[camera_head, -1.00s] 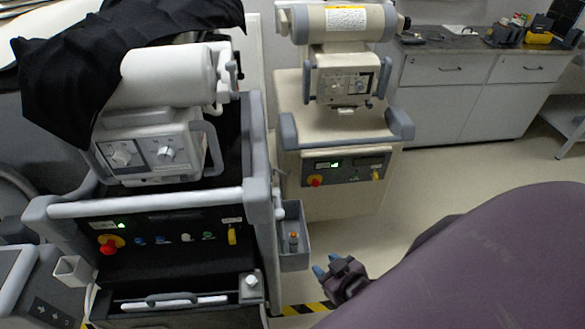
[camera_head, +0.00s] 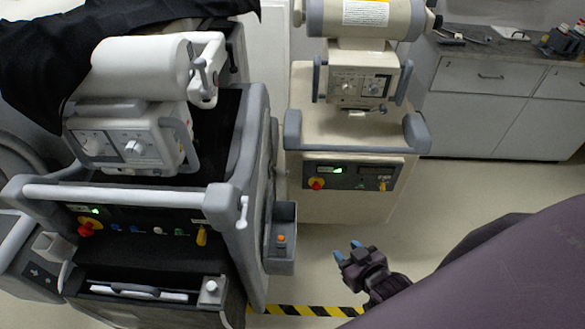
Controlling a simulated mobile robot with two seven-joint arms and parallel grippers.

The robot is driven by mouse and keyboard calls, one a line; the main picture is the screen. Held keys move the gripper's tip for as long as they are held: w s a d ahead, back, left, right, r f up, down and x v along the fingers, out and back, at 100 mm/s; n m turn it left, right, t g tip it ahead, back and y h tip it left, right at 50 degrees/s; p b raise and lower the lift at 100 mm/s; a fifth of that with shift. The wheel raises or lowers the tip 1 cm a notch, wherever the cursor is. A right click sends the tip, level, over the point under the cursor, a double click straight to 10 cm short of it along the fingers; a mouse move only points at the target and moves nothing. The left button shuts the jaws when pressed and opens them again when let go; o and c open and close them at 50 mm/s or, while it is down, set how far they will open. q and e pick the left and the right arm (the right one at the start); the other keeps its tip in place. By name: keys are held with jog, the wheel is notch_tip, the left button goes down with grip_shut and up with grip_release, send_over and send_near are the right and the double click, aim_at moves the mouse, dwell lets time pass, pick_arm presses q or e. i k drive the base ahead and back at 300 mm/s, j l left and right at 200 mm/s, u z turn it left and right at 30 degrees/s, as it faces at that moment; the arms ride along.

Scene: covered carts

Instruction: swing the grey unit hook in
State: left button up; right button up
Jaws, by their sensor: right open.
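The grey unit (camera_head: 225,225) is the cart at the left, with a pale front bar and a black panel. A small pale piece that looks like its hook (camera_head: 243,209) sits at the right end of that bar, on the side facing my right gripper. Which way it is swung is hard to tell. My right gripper (camera_head: 348,252) has blue fingertips, is open and empty, and is to the right of the cart, clear of the hook and the side bin. My left gripper is not in view.
A grey bin (camera_head: 281,262) with an orange-topped item hangs on the cart's right side. A beige cart (camera_head: 338,205) stands behind. Black cloth (camera_head: 120,25) drapes the grey unit's top. Yellow-black floor tape (camera_head: 310,311) runs in front. Grey cabinets (camera_head: 480,105) stand at the back right.

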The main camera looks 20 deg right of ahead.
aim_at(286, 174)
jog(key=l+u, duration=0.1)
jog(key=l, duration=1.55)
jog(key=k, duration=0.05)
